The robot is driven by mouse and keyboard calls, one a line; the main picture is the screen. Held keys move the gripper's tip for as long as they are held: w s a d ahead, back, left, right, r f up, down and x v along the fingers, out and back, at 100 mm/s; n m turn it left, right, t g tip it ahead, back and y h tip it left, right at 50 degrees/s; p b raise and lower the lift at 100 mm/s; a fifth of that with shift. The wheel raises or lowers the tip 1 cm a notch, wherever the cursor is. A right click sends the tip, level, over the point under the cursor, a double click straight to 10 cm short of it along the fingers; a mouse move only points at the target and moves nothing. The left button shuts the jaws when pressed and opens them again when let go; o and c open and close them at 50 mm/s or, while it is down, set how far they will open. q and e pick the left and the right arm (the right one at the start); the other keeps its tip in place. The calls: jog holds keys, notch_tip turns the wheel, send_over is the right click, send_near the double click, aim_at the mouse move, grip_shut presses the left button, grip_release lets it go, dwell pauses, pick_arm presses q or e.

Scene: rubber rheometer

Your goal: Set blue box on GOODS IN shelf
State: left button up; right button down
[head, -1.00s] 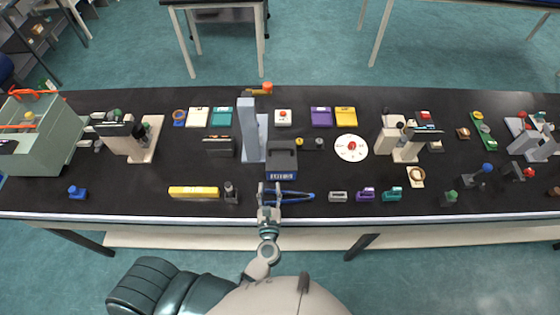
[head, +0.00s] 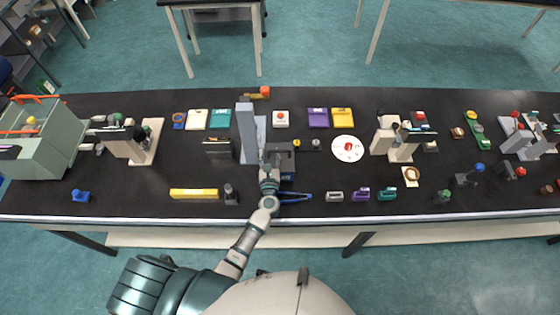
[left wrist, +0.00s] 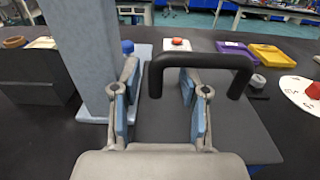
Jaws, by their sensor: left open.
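The blue box (head: 286,165) has a dark grey top and a blue front. It stands on the black bench beside a tall grey-blue column stand. In the left wrist view its grey top (left wrist: 245,130) carries a black arched handle (left wrist: 205,61), with a bit of blue at the lower right. My left gripper (head: 268,172) is at the left front part of the box. In the left wrist view the left gripper (left wrist: 160,105) is open, its blue-padded fingers on the near side of the handle and not closed on it. I cannot pick out a shelf marked GOODS IN. My right gripper is out of view.
The column stand (head: 247,135) is close on the left of the gripper. Blue pliers (head: 293,197) lie in front of the box. A white round dial (head: 348,148) lies to the right. A dark shelf rack (head: 28,38) stands at the far left, beyond the bench.

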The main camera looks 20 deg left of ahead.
pick_arm(q)
jog(key=shift+s+a, duration=0.1)
jog(key=shift+a, duration=0.1)
grip_shut()
jog(key=shift+d+r, duration=0.1)
jog(key=shift+r, duration=0.05)
